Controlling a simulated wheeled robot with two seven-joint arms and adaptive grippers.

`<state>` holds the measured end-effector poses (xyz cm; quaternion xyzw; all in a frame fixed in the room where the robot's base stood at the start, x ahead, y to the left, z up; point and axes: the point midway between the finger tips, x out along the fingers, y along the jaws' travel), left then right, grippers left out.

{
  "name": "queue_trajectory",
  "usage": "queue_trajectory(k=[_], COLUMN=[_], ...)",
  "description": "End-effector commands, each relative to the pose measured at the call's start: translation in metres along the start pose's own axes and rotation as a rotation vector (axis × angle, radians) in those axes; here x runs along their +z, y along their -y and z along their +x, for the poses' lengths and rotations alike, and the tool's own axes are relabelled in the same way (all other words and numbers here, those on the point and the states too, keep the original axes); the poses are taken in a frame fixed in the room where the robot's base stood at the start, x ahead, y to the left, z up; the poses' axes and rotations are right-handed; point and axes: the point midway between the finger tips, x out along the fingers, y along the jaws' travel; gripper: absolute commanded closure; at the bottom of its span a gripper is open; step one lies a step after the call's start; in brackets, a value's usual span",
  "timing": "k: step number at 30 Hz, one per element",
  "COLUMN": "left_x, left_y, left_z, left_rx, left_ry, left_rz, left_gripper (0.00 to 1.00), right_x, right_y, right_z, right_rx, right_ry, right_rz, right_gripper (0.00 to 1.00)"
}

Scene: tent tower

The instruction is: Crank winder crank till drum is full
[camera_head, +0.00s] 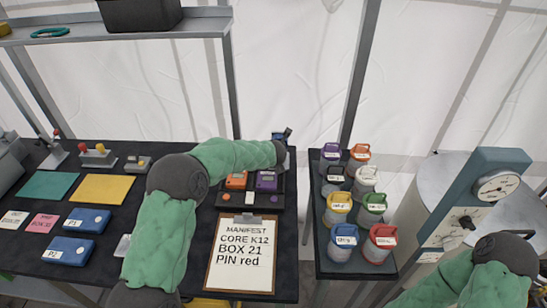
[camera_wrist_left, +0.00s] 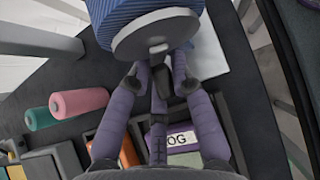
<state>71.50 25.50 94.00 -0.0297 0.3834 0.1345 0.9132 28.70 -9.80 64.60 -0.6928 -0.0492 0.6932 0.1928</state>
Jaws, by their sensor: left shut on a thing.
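The winder (camera_head: 282,136) stands at the back edge of the dark table in the head view, small and partly hidden by my left arm. In the left wrist view its drum (camera_wrist_left: 125,18) shows blue ribbed windings behind a round grey end disc (camera_wrist_left: 158,42). How full the drum is, I cannot tell. My left gripper (camera_wrist_left: 161,80) has purple fingers closed around the dark crank handle (camera_wrist_left: 178,86) just below the disc; the fingers hide most of the crank. My right arm enters at the lower right of the head view, its gripper not visible.
An orange device (camera_head: 236,180) and a purple device (camera_head: 266,181) sit in a black tray close in front of the winder. A manifest clipboard (camera_head: 242,254) lies nearer. Several lidded jars (camera_head: 375,208) stand on the right table. Pink (camera_wrist_left: 78,103) and teal (camera_wrist_left: 38,119) cylinders lie nearby.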

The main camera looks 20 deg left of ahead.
Motion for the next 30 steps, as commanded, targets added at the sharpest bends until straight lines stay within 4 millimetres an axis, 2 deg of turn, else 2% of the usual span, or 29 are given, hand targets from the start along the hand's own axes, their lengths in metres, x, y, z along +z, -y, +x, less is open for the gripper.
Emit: queue_trajectory(k=[1,8,9,10,25,30], left_x=[0.0108,0.0108,0.0108,0.0106,0.0028,0.0037], left_y=[-0.0003,0.0000,0.0001,0.0001,0.0004,0.0001], left_z=[-0.0040,-0.0040,-0.0040,-0.0040,-0.0012,-0.0107], left_rx=[-0.003,-0.004,-0.005,-0.005,-0.003,-0.002], left_ry=[0.019,0.019,0.019,0.018,0.005,0.006], left_rz=[-0.004,-0.005,-0.005,-0.005,-0.002,-0.002], left_gripper=[1.00,1.00,0.66,0.59,0.59,0.59], right_x=[0.0000,0.0001,0.0001,0.0001,0.0000,0.0000], right_y=[0.0001,0.0001,0.0001,0.0001,0.0000,0.0000], right_z=[-0.0002,-0.0002,-0.0002,-0.0002,0.0000,0.0000], right_rx=[0.000,0.000,0.000,0.000,0.000,0.000], right_ry=[0.000,0.000,0.000,0.000,0.000,0.000], right_rz=[0.000,0.000,0.000,0.000,0.000,0.000], right_gripper=[1.00,1.00,1.00,1.00,1.00,1.00])
